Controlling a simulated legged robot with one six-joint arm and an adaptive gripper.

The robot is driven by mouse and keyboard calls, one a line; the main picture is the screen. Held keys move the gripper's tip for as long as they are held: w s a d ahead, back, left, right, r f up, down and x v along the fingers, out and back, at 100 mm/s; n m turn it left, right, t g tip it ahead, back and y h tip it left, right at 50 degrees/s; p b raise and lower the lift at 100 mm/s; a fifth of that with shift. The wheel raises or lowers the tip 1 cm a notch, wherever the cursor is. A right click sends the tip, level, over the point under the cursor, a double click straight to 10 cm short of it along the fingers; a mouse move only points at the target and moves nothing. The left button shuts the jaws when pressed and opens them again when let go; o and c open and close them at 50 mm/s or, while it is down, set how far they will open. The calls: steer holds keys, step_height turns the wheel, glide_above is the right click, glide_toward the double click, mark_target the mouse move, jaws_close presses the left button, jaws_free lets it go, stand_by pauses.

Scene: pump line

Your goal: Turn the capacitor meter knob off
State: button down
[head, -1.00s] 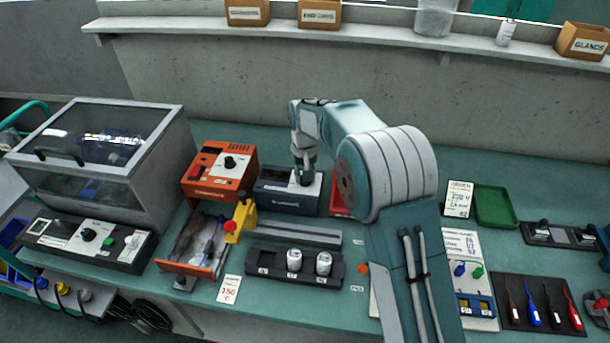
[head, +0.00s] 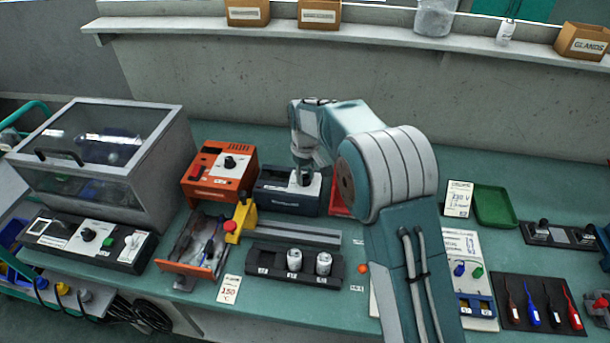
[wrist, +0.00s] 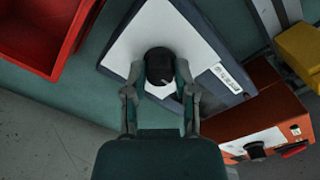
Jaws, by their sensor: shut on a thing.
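The capacitor meter is a dark blue box (head: 290,200) with a pale top panel, standing on the bench right of an orange unit. Its round black knob (wrist: 160,66) shows in the wrist view on the white panel, with a small light pointer mark near its lower right. My gripper (wrist: 160,78) has one finger on each side of the knob and is shut on it. In the head view my gripper (head: 304,176) comes down onto the meter's top and mostly hides the knob.
The orange unit (head: 219,174) with its own black knob stands close on the left. A red bin (wrist: 35,35) lies on the other side. A yellow block (head: 240,220) and a black rack (head: 293,268) with two white cans are in front.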

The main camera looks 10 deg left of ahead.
mark_target(305, 176)
steer(key=shift+f, duration=0.1)
steer(key=shift+c, duration=2.1)
jaws_free()
steer(key=shift+a, duration=0.1)
step_height(305, 176, up, 12)
steer(key=shift+w, duration=0.1)
